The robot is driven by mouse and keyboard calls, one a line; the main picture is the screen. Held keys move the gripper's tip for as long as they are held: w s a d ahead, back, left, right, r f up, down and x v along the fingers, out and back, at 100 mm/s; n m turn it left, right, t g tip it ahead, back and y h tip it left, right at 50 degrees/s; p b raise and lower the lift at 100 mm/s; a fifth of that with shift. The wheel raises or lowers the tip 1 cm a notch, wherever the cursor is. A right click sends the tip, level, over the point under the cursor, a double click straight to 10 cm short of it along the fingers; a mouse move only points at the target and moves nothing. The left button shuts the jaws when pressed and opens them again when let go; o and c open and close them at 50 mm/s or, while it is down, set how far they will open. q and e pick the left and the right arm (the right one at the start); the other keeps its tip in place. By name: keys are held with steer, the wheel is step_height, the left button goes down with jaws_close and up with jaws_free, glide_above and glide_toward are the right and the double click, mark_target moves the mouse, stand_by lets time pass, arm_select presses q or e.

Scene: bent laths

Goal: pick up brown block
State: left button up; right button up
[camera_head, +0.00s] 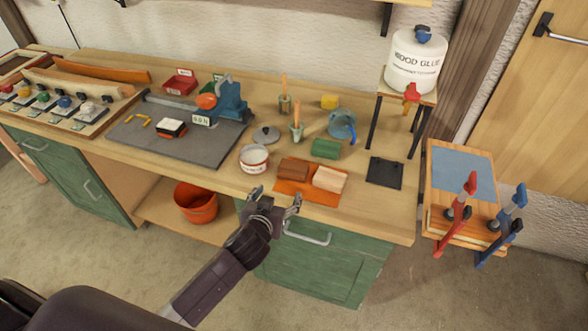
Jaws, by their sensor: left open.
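A brown block (293,170) lies on an orange mat (296,197) near the front edge of the workbench. A pale wood-coloured block (329,179) lies just right of it on the same mat. A green block (325,149) lies behind them on the bench. My left gripper (275,194) is open and empty, its fingers spread, just in front of the bench edge and a little below and left of the brown block in the picture. It appears apart from the block. My right gripper is not in view.
A white tin (254,159) stands left of the brown block. Brush pots (297,132), a blue jug (342,127) and a yellow block (330,102) stand behind. A black plate (384,173) lies to the right. A white glue container (415,62) stands on a raised stand.

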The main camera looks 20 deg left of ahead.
arm_select(q)
steer(key=t, duration=0.1)
glide_toward(293, 170)
steer(key=shift+w+a+f+h, duration=0.15)
steer(key=shift+w+a+f, duration=0.1)
steer(key=shift+w, duration=0.35)
steer(key=shift+w+a+f+h, duration=0.15)
steer(key=shift+w+a, duration=0.1)
steer(key=shift+w, duration=0.35)
steer(key=shift+w+d+f, duration=0.15)
steer(key=shift+w, duration=0.5)
steer(key=shift+w+f+p, duration=0.2)
steer(key=shift+w+p, duration=0.1)
steer(key=shift+w, duration=0.05)
steer(key=shift+w+f, duration=0.15)
steer(key=shift+w, duration=0.15)
steer(key=shift+p+x, duration=0.55)
steer(key=shift+x, duration=1.65)
steer(key=shift+f, duration=0.1)
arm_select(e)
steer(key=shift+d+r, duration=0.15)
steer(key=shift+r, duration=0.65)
arm_select(q)
steer(key=shift+s, duration=0.1)
steer(key=shift+c, duration=0.7)
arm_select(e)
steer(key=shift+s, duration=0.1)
